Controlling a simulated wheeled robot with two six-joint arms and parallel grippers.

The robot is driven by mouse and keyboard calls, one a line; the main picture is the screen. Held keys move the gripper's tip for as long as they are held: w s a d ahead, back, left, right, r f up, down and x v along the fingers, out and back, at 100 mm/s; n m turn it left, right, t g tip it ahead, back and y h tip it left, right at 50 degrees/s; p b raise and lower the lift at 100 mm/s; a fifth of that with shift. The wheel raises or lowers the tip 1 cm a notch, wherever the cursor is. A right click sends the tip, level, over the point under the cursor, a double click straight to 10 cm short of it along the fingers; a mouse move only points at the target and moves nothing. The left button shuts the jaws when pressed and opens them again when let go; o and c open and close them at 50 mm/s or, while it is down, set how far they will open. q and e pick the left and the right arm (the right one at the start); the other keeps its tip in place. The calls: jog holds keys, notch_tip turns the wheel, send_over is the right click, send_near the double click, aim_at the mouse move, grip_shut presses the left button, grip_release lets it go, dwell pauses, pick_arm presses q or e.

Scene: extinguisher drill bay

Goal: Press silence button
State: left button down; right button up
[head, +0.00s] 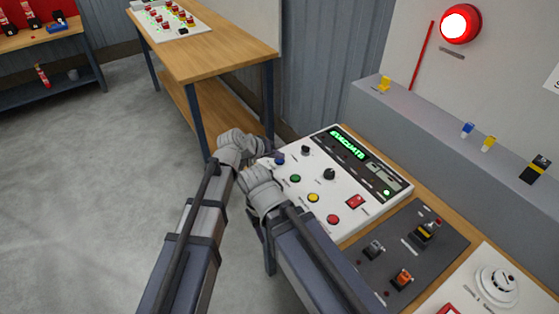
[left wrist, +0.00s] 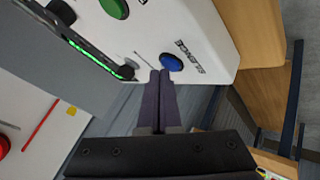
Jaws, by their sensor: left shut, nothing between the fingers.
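The white alarm panel (head: 345,170) lies on a wooden bench, with its blue button (head: 280,161) at the near left corner. The left wrist view shows the blue button (left wrist: 171,62) with a dark upside-down label beside it that seems to read SILENCE. My left gripper (left wrist: 160,73) is shut and empty, its dark fingertips overlapping the panel edge just beside the blue button in that view. Whether the tips touch the panel, I cannot tell. In the head view my left gripper (head: 272,158) is small and partly hidden by my arm. My right gripper is not visible.
Green (head: 295,178), yellow (head: 313,197) and red (head: 333,219) buttons line the panel's near side, with dark knobs (head: 329,174) behind. The green display (head: 347,145) is lit. A lit red lamp (head: 460,24) is on the wall. A dark switch plate (head: 405,250) lies to the right.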

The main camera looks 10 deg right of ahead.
aim_at(277, 164)
pick_arm(q)
jog(key=shift+f+b, duration=0.35)
dwell(0.6)
jog(key=shift+r+p, duration=0.9)
notch_tip(277, 164, up, 5)
jog(key=p, duration=0.5)
dwell(0.5)
